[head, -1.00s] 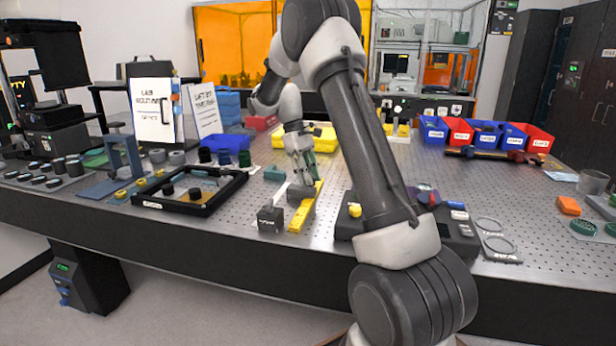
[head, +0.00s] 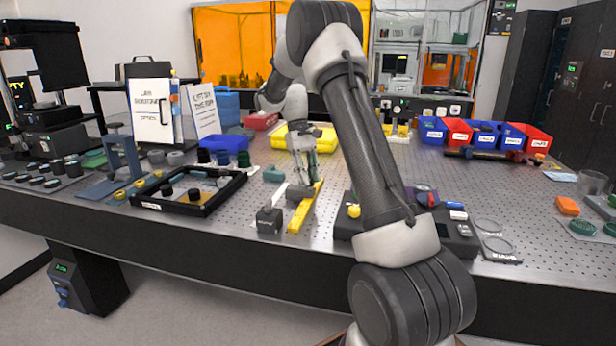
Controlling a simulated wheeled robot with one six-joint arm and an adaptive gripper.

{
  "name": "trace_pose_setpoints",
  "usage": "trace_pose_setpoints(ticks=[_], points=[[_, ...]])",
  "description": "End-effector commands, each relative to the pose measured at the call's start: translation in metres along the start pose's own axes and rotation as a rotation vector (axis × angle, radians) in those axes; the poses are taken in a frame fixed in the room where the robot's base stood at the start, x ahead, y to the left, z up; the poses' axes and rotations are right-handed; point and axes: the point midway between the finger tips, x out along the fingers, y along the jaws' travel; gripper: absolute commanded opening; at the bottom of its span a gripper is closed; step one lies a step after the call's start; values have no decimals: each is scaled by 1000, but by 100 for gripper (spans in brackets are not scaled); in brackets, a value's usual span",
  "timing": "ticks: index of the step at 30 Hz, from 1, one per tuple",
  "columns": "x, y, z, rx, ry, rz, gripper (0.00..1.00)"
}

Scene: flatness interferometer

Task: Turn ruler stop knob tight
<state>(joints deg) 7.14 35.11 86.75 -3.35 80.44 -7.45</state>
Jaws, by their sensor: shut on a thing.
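The yellow ruler (head: 304,212) lies on the perforated bench top, running away from the front edge. A dark grey stop piece (head: 298,191) sits across it near its middle. My gripper (head: 302,181) points down over this stop from behind, its fingertips right at it. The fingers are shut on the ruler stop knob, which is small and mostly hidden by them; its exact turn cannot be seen. A dark grey block (head: 269,220) stands just left of the ruler's near end.
A black-framed tray (head: 190,204) with small parts lies to the left. A dark instrument box (head: 447,240) with a yellow knob stands to the right, partly behind my arm. Yellow bins (head: 318,139) stand behind the gripper. Blue and red bins (head: 433,130) line the back right.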

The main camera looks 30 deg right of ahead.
Motion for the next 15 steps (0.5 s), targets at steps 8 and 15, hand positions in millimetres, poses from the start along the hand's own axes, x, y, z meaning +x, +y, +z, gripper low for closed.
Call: trace_pose_setpoints(ticks=[8,15], points=[[0,0,0,-1,1,1,46],[-1,0,0,-1,1,1,46]])
